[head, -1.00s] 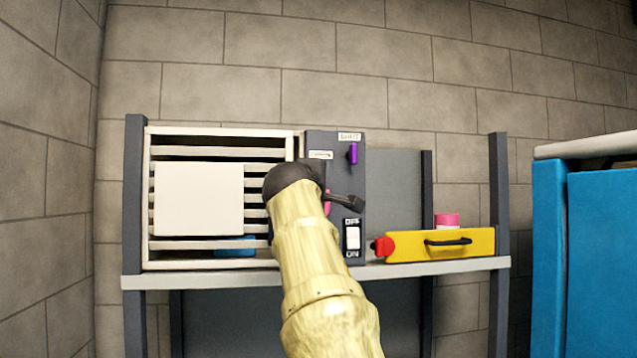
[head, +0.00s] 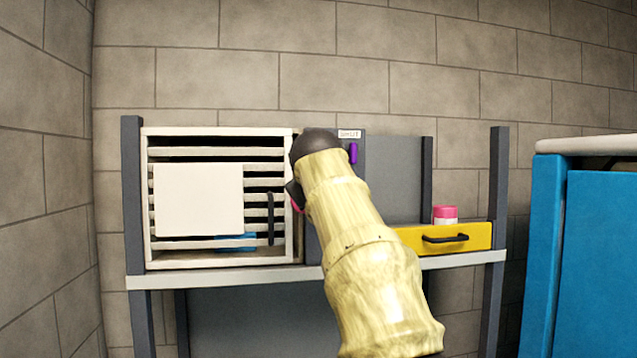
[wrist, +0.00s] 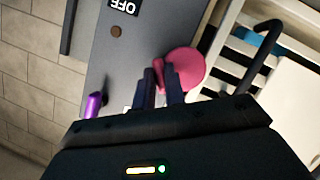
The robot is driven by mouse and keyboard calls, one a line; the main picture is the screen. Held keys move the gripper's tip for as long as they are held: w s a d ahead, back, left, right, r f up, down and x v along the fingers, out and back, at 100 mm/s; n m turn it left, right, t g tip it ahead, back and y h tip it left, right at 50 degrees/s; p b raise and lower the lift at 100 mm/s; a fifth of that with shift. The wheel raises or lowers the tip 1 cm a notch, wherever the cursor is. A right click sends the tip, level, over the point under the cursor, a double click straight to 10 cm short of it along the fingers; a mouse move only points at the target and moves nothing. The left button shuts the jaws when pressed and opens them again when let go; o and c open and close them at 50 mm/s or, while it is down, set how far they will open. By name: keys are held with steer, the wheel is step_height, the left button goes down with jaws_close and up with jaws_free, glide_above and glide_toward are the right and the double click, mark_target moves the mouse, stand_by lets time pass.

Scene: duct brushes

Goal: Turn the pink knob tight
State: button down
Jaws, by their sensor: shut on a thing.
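The pink knob (wrist: 188,70) sits on the grey panel (wrist: 125,60) in the wrist view, beside the slatted crate. My gripper (wrist: 159,74) is shut on the pink knob, with some pink showing between the two dark fingers and the rest of the round knob to their right. In the head view only a sliver of the pink knob (head: 297,205) shows at the left edge of my arm. My arm hides most of the panel and the fingers there.
A purple peg (head: 353,153) sticks out of the panel's upper part. A white slatted crate (head: 148,200) with a black handle (head: 271,218) stands left. A yellow drawer (head: 410,238) with a pink-lidded jar (head: 445,215) is right. A blue cabinet (head: 585,260) stands far right.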

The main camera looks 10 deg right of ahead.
steer(key=shift+d+m+y+p, duration=0.2)
steer(key=shift+m+y+p, duration=0.4)
steer(key=shift+m+y, duration=1.35)
steer(key=shift+m+h, duration=0.35)
steer(key=shift+m, duration=0.1)
steer(key=c, duration=1.5)
jaws_free()
steer(key=shift+w, duration=0.1)
steer(key=shift+o, duration=0.2)
steer(key=b+v, duration=0.3)
steer(key=v, duration=1.4)
steer(key=shift+r+b, duration=0.25)
steer(key=shift+b, duration=0.1)
